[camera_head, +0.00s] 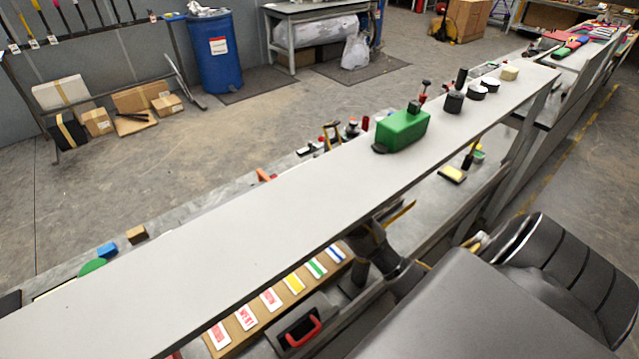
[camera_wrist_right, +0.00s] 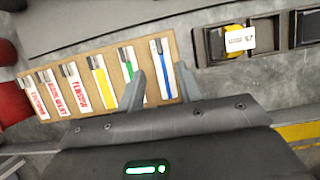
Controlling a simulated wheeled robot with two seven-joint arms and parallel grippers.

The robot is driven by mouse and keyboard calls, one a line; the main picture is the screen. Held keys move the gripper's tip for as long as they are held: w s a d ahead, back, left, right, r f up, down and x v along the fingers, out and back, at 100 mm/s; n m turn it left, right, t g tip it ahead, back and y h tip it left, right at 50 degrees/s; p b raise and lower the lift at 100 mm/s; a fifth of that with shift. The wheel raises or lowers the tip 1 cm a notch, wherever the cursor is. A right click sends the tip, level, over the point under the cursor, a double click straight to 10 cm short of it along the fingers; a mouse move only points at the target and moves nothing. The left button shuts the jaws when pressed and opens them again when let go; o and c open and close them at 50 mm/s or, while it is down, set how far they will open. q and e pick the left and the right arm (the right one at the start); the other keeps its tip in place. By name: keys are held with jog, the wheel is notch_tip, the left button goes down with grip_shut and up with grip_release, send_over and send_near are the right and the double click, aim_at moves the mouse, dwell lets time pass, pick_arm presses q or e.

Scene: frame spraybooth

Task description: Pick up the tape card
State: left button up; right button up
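A brown board (camera_wrist_right: 116,76) carries a row of white cards, each with a dark clip. The red-lettered cards (camera_wrist_right: 75,89) are at the left, then a yellow-striped card (camera_wrist_right: 101,82), a green-striped card (camera_wrist_right: 129,72) and a blue-striped card (camera_wrist_right: 163,72). I cannot tell which is the tape card. In the head view the board (camera_head: 247,340) lies below the long grey shelf. My right gripper (camera_wrist_right: 161,70) is open, its fingers over the green and blue cards. The shelf hides its fingers in the head view. My left gripper is not in view.
The long grey shelf (camera_head: 230,240) overhangs the board. A red-handled dark box (camera_head: 303,328) sits beside the board. In the wrist view, a black holder (camera_wrist_right: 213,47) with a yellow item and white label is to the right. A green block (camera_head: 402,129) stands on the shelf.

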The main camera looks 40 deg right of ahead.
jog(key=x, duration=0.5)
jog(key=shift+w+f, duration=0.1)
jog(key=shift+f, duration=0.05)
jog(key=shift+w+x, duration=0.15)
jog(key=shift+x, duration=1.15)
jog(key=shift+w+x, duration=0.15)
jog(key=shift+x, duration=1.15)
jog(key=shift+a, duration=0.1)
jog(key=shift+s, duration=0.1)
grip_shut()
